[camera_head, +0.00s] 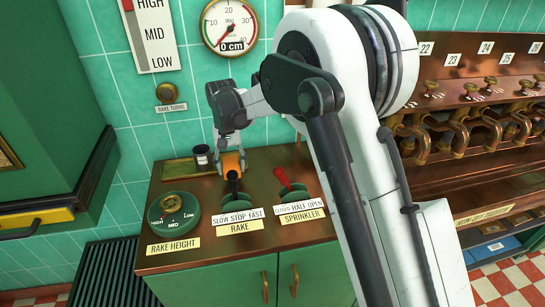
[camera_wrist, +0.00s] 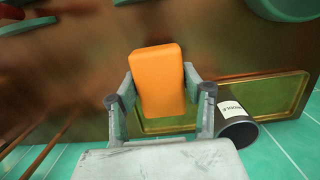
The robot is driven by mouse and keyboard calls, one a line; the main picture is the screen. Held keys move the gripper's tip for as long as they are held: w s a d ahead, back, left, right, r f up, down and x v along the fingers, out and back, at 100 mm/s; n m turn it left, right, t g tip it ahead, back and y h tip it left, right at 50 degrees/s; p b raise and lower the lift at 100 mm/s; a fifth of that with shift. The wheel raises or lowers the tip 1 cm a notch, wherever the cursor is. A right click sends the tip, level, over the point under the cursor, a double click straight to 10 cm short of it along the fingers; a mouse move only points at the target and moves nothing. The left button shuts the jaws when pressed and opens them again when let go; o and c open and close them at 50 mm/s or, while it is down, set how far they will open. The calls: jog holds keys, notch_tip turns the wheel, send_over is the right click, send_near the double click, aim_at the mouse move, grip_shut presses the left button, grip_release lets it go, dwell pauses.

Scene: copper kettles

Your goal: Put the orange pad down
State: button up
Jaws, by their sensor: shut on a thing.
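The orange pad (camera_head: 231,161) is a rounded block between the fingers of my gripper (camera_head: 230,164), above the copper counter top. In the wrist view the pad (camera_wrist: 157,75) fills the gap between both fingers of my gripper (camera_wrist: 158,88), which is shut on it. A shallow brass tray (camera_head: 176,171) lies at the back left of the counter. In the wrist view the pad overlaps the left end of the tray (camera_wrist: 275,97). I cannot tell how high the pad is above the counter.
A dark cup with a white label (camera_head: 201,155) stands beside my gripper, by the tray; it also shows in the wrist view (camera_wrist: 238,132). The rake lever (camera_head: 234,187), sprinkler lever (camera_head: 288,184) and green rake height dial (camera_head: 172,214) are in front on the counter (camera_head: 215,262).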

jog(key=p, duration=0.1)
send_over(271, 160)
jog(key=shift+a, duration=0.2)
jog(key=shift+w+d+f, duration=0.1)
jog(key=shift+d+f, duration=0.1)
jog(key=shift+f, duration=1.55)
jog(key=shift+f, duration=0.2)
jog(key=o, duration=1)
